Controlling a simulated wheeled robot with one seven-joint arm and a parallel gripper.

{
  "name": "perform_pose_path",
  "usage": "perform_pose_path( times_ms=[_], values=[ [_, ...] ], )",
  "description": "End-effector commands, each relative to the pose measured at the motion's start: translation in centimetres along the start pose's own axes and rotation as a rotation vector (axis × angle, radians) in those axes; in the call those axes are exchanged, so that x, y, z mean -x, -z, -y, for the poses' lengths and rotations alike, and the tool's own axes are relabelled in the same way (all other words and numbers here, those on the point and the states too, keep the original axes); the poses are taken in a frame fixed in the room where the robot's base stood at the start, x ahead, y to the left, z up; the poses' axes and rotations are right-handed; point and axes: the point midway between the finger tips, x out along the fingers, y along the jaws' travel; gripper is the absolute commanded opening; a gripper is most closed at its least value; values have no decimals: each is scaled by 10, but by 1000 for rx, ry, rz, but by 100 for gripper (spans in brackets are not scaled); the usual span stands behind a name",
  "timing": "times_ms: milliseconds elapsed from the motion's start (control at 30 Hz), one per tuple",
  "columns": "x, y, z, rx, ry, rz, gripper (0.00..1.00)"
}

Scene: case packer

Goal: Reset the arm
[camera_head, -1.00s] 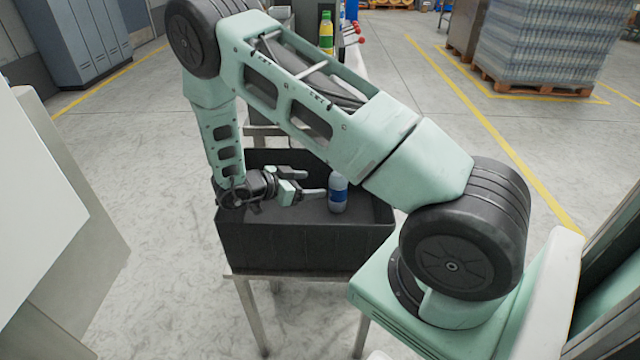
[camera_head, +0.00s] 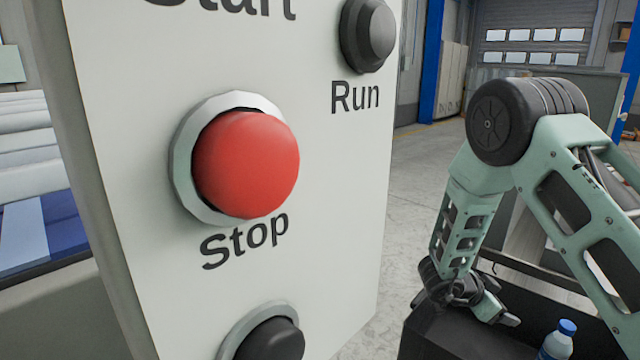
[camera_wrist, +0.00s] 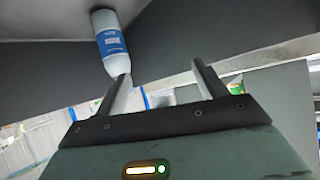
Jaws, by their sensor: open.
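My arm is bent down at the right of the head view, with my gripper (camera_head: 498,308) low over a black crate (camera_head: 425,335). My gripper is open, and in the wrist view its two fingers (camera_wrist: 165,85) stand apart with nothing between them. A bottle with a blue cap and blue label (camera_head: 557,343) stands in the crate, to the right of my gripper in the head view. In the wrist view the bottle (camera_wrist: 110,45) shows just beyond the left fingertip; I cannot tell whether they touch.
A white control panel (camera_head: 345,215) fills the left and middle of the head view, close up. It bears a large red Stop button (camera_head: 246,164), a dark Run button (camera_head: 369,34) and another dark button (camera_head: 270,340). Open floor (camera_head: 415,170) lies behind it.

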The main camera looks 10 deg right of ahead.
Motion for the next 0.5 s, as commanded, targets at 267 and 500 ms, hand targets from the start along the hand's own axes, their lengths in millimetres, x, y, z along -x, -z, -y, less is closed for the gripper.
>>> perform_pose_path(
  times_ms=[267, 500],
  values=[
    [100, 20, 57, 294, 555, 394, 71],
    [183, 28, -2, 738, 824, 614, 71]
  ],
)
